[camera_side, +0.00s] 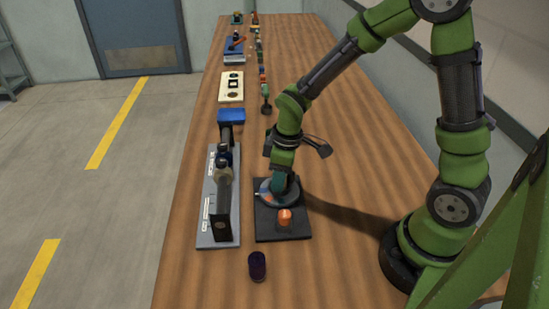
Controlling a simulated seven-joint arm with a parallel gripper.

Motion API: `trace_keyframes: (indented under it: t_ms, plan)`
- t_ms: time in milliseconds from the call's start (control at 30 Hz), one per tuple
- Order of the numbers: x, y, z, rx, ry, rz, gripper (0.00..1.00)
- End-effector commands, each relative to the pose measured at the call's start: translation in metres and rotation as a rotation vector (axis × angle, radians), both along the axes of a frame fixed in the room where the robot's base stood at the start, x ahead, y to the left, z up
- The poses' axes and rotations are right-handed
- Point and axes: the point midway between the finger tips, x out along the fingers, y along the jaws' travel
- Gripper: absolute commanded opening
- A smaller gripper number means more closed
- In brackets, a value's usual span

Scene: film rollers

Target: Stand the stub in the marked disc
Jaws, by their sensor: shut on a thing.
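A dark square base plate (300,233) lies on the table, with a grey round disc (264,199) on its far part. The disc shows a small orange patch and a light mark near its left edge. My gripper (277,190) points down at the disc. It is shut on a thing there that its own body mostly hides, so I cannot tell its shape. An orange cylinder (285,217) stands on the near part of the plate, apart from my gripper. A dark purple cylinder (257,265) stands upright on the bare table in front of the plate. I cannot tell which piece is the stub.
A blue box (231,115), a cream plate (231,87) and several small items line the table farther back. The wooden table to the right is mostly clear beneath my arm.

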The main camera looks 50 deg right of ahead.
Motion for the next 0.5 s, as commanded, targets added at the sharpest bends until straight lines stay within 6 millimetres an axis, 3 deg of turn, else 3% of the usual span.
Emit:
trace_keyframes:
  t_ms: [167, 200, 367, 500]
  plan:
    - [0.0004, 0.0001, 0.0001, 0.000, -0.001, 0.000, 0.00]
    - [0.0004, 0.0001, 0.0002, 0.000, -0.001, 0.000, 0.40]
    - [0.0006, -0.0006, 0.0002, -0.001, -0.003, 0.000, 0.64]
    - [0.0015, -0.0024, 0.0002, -0.003, -0.005, -0.002, 0.66]
